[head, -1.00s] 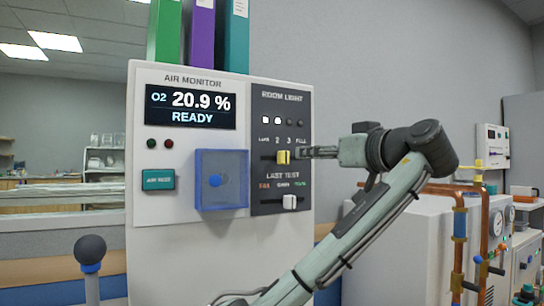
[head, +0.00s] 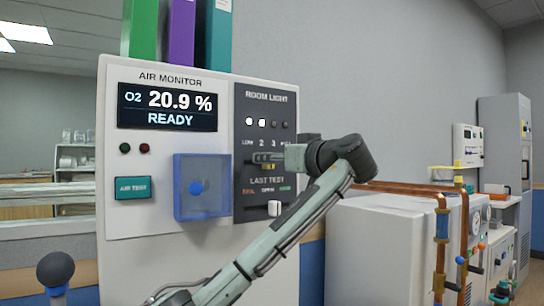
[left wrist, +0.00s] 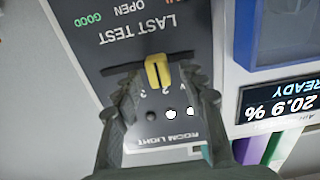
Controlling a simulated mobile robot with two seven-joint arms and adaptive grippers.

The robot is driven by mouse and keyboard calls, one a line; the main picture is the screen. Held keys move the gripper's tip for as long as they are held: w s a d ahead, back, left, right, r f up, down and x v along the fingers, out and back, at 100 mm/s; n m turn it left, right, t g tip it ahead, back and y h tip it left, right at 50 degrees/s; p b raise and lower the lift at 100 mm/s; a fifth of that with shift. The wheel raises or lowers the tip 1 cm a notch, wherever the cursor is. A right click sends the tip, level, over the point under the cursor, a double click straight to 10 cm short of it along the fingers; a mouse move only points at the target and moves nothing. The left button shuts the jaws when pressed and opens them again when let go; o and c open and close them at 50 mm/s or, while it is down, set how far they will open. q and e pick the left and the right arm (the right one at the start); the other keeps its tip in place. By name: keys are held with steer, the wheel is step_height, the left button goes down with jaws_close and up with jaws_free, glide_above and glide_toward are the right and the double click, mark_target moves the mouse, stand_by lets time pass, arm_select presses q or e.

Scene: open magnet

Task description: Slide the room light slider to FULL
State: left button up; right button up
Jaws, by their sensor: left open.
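The room light slider has a yellow knob (left wrist: 157,70), which stands between the fingertips of my left gripper (left wrist: 152,80) in the left wrist view. The knob is near the middle of its slot, around marks 2 and 3. In the head view my left gripper (head: 266,160) reaches across the slot and mostly hides the knob. The jaws are open around it; contact is not clear. Above the slot on the dark panel (head: 242,125), two lamps (head: 255,122) are lit and two are dark. My right gripper is not in view.
Below is the LAST TEST slider with a white knob (head: 274,208). Left of the panel are a clear blue cover (head: 203,185) over a blue button and a green AIR TEST button (head: 132,188). A white machine (head: 375,245) with copper pipes stands to the right.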

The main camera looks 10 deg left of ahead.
arm_select(q)
jaws_close()
stand_by(0.3)
steer(key=shift+a, duration=0.15)
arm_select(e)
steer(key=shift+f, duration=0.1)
